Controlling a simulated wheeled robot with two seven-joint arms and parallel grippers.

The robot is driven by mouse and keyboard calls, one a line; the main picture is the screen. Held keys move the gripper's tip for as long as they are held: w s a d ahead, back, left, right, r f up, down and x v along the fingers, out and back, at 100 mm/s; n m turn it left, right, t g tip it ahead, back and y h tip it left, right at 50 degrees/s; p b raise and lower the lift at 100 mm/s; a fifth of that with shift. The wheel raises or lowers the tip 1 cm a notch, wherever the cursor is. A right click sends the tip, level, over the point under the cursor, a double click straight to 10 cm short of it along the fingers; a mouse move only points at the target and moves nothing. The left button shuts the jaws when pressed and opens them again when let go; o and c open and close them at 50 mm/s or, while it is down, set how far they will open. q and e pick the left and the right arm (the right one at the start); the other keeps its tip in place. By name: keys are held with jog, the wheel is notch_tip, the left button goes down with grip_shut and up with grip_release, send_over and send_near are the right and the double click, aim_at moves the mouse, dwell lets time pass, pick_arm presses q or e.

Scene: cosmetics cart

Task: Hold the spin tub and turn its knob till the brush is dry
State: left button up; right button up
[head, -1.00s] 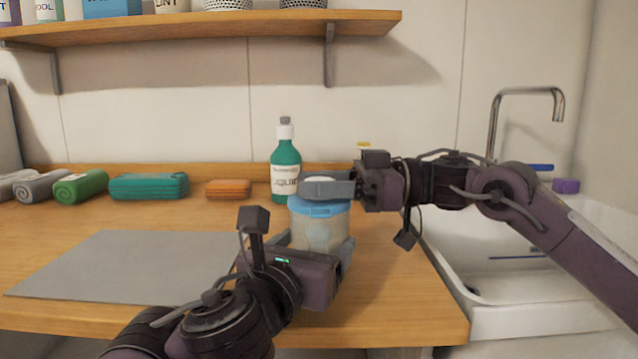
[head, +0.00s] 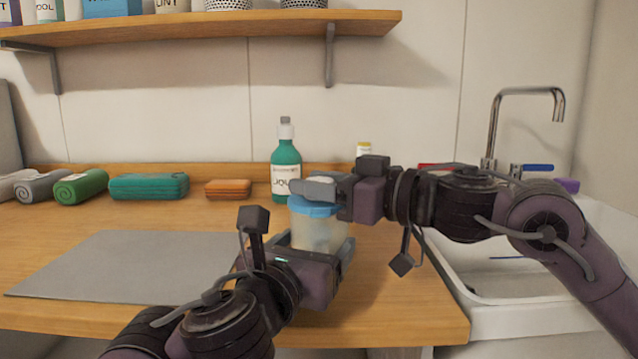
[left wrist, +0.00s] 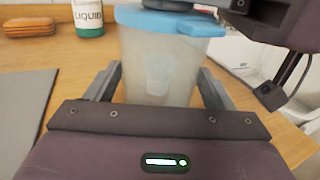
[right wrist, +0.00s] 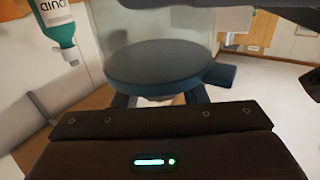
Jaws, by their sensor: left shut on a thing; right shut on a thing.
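The spin tub (head: 316,235) is a clear, cloudy cup with a blue lid, upright near the counter's front right. My left gripper (left wrist: 160,88) is shut on the tub's body, one finger on each side. My right gripper (head: 322,188) is shut on the pale knob (right wrist: 155,101) on top of the lid, mostly hidden by the fingers. The lid (right wrist: 160,62) has a small blue tab at its edge and also shows in the left wrist view (left wrist: 172,22). A faint pale shape shows inside the tub; I cannot make out the brush clearly.
A green liquid bottle (head: 286,165) stands just behind the tub. A grey mat (head: 125,265) lies to the left. Rolled towels (head: 85,187), a teal bundle (head: 148,186) and an orange case (head: 228,189) line the back. A sink (head: 500,295) with a tap is at right.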

jog(key=shift+m+t+h, duration=0.4)
jog(key=shift+m+t, duration=0.1)
jog(key=shift+t, duration=0.2)
jog(key=o, duration=1)
jog(key=v, duration=1.2)
